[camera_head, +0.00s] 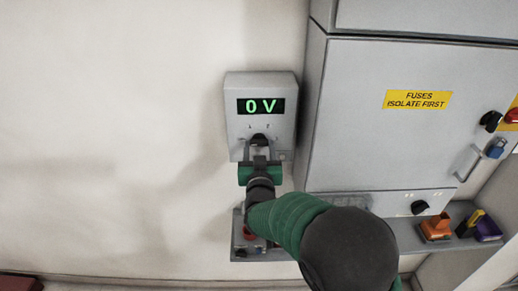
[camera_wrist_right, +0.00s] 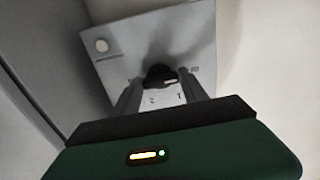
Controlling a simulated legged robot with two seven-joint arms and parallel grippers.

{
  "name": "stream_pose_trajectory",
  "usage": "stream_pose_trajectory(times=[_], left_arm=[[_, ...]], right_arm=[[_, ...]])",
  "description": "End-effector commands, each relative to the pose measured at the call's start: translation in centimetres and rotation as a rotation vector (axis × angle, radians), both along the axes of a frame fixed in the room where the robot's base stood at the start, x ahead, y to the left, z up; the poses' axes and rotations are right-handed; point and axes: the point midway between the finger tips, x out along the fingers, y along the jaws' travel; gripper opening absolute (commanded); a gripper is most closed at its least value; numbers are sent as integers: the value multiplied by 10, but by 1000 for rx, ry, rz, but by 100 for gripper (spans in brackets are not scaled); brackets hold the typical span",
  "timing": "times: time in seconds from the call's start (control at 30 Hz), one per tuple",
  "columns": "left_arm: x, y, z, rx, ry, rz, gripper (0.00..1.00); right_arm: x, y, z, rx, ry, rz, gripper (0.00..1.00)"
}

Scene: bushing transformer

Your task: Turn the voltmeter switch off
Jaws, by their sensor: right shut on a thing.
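The voltmeter (camera_head: 233,130) is a light grey box on the wall, and its display (camera_head: 261,106) reads "0 V" in green. Its black rotary switch (camera_head: 259,139) sits below the display. My right gripper (camera_head: 259,147) is at the switch, with its fingers shut on the knob. In the right wrist view the voltmeter (camera_wrist_right: 190,45) fills the upper middle, and the dark switch (camera_wrist_right: 160,75) lies between the two fingers (camera_wrist_right: 162,92). The fingers partly cover the switch, so its exact pointer position is hard to read. My left gripper is not in view.
A large grey cabinet (camera_head: 350,120) with a yellow "FUSES ISOLATE FIRST" label (camera_head: 417,99) stands right of the voltmeter. A shelf (camera_head: 408,237) below holds an orange item (camera_head: 436,228) and a purple one (camera_head: 488,228). The wall at left is clear.

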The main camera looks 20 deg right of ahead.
Motion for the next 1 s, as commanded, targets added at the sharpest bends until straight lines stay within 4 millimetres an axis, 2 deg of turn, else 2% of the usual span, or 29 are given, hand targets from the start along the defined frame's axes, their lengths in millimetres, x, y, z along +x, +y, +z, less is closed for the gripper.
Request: stream_pose_trajectory(times=[0.03, 0.07, 0.23, 0.5, 0.63, 0.77, 1.0], left_arm=[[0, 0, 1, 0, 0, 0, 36], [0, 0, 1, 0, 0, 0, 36], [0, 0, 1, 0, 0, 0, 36], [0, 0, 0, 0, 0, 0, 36], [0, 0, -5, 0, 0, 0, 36], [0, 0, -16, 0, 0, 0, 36], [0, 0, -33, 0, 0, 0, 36]], right_arm=[[1, -1, 8, -2, -18, -2, 10], [1, -1, 8, -2, -18, -2, 52], [1, 0, 5, -1, -12, -1, 73], [1, 0, 2, 0, -5, 0, 73], [-9, 4, 0, 2, -5, 1, 73], [-38, 13, -2, 2, -6, 3, 73], [-107, 33, -1, 2, -9, 4, 73]])
